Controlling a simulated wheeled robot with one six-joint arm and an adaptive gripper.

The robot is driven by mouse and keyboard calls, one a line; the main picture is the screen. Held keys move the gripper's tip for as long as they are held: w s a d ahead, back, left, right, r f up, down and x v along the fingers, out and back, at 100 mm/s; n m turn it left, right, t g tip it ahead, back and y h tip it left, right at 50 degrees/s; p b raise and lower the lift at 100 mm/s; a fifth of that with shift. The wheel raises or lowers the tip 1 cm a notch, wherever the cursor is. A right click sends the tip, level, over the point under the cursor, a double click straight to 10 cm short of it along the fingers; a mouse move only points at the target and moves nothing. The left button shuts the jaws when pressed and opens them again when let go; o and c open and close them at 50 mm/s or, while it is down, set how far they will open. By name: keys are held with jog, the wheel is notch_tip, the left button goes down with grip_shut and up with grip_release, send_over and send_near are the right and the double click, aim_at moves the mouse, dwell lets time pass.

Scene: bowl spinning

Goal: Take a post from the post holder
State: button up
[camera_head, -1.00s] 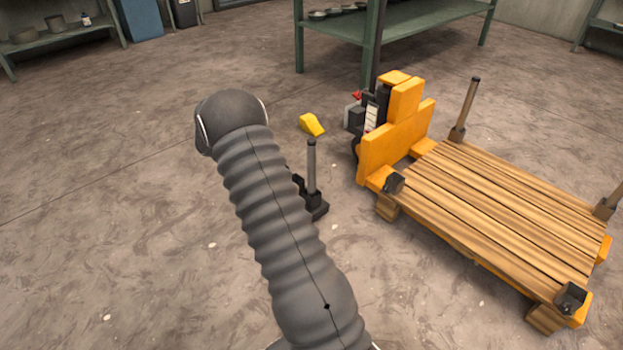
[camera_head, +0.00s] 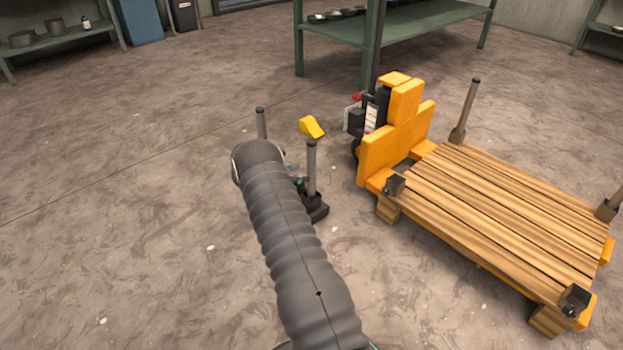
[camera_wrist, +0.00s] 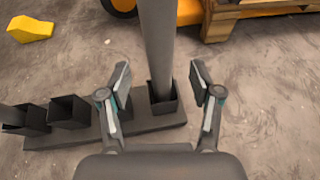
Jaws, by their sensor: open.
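The post holder (camera_wrist: 140,133) is a dark bar on the floor with several square sockets, seen in the wrist view; its right end (camera_head: 319,211) shows in the head view. A grey post (camera_wrist: 157,40) stands upright in the rightmost socket, and it also shows in the head view (camera_head: 311,165). A second post (camera_head: 262,124) stands at the left, mostly behind my arm; its lower part (camera_wrist: 12,115) shows at the wrist view's left edge. My gripper (camera_wrist: 161,75) is open, with its fingers either side of the right post, apart from it. The sockets between are empty.
An orange pallet truck (camera_head: 385,150) with a wooden pallet (camera_head: 490,215) stands to the right. Posts (camera_head: 466,105) stand at its far corners. A yellow wedge (camera_head: 312,126) lies behind the holder. Floor to the left is clear.

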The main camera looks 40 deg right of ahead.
aim_at(308, 173)
jog(key=shift+x, duration=3.05)
jog(key=shift+r, duration=0.1)
grip_shut()
